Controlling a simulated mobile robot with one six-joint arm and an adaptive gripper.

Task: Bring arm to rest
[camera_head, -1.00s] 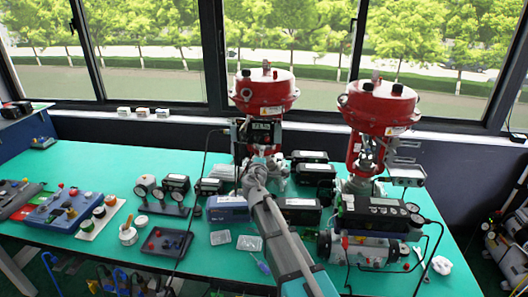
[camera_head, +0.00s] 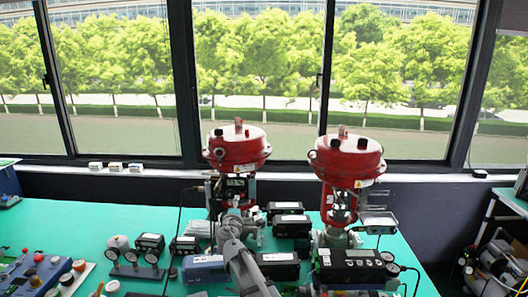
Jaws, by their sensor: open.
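My arm (camera_head: 245,262) reaches up from the bottom of the head view toward the left red valve actuator (camera_head: 237,150). My gripper (camera_head: 233,213) is at its end, small in the picture, in front of the lower part of that valve and below its dark positioner box (camera_head: 235,187). The jaws look open, with nothing visible held. Whether they touch the valve cannot be told. The arm hides part of the bench and the valve's lower body.
A second red valve (camera_head: 347,158) stands to the right, with a black instrument (camera_head: 350,266) before it. Several gauges (camera_head: 132,257) and boxes, including a blue-grey one (camera_head: 205,268), crowd the green bench (camera_head: 60,222). Windows line the back. The bench's left rear is clear.

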